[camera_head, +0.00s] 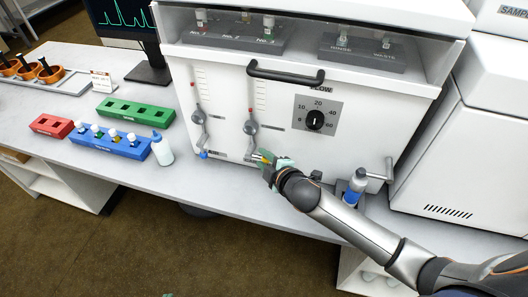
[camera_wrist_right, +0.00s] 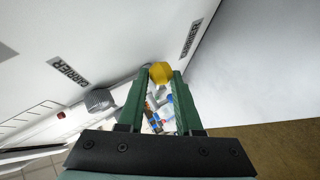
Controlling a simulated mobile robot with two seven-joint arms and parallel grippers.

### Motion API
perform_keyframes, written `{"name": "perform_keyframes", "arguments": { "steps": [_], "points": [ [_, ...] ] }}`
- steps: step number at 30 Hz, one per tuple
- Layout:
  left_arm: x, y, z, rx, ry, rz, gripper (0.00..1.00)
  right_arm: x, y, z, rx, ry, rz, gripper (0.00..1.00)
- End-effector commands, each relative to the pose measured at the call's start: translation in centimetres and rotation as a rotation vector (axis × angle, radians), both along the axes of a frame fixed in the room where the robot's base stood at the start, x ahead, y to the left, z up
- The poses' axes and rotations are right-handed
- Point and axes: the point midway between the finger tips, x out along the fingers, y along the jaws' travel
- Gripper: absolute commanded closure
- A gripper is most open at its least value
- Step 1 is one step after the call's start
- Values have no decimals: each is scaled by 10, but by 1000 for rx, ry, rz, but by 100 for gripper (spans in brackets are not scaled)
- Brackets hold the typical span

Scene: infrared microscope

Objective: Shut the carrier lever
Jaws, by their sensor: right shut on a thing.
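The carrier lever hangs down from a grey valve hub (camera_head: 250,127) on the white front panel, below a flow tube. Its yellow knob (camera_wrist_right: 160,72) shows between the fingertips in the right wrist view. My right gripper (camera_head: 266,160) is shut on this knob, close to the panel. In the head view the fingers hide much of the knob. In the right wrist view the grey hub (camera_wrist_right: 98,98) is left of the fingers, and CARRIER labels (camera_wrist_right: 68,72) are on the panel. A tiny green sliver at the bottom edge of the head view may be my left gripper.
A similar lever with a blue knob (camera_head: 203,155) hangs to the left. A flow dial (camera_head: 315,120) and black handle (camera_head: 286,74) are on the cabinet. A squeeze bottle (camera_head: 162,150) and blue rack (camera_head: 110,141) stand left. A blue-banded metal fitting (camera_head: 355,187) stands right, near my arm.

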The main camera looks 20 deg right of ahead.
Motion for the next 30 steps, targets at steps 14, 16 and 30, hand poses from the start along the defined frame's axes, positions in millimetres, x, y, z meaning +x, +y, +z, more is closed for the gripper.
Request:
{"name": "perform_keyframes", "arguments": {
  "steps": [14, 16, 30],
  "points": [
    [0, 0, 8, 0, 0, 0, 100, 0, 0, 0, -24, 15, 0, 100],
    [0, 0, 8, 0, 0, 0, 100, 0, 0, 1, -24, 15, 0, 100],
    [0, 0, 8, 1, 1, -1, 100, 0, 0, 1, -22, 14, -1, 41]
  ]
}}
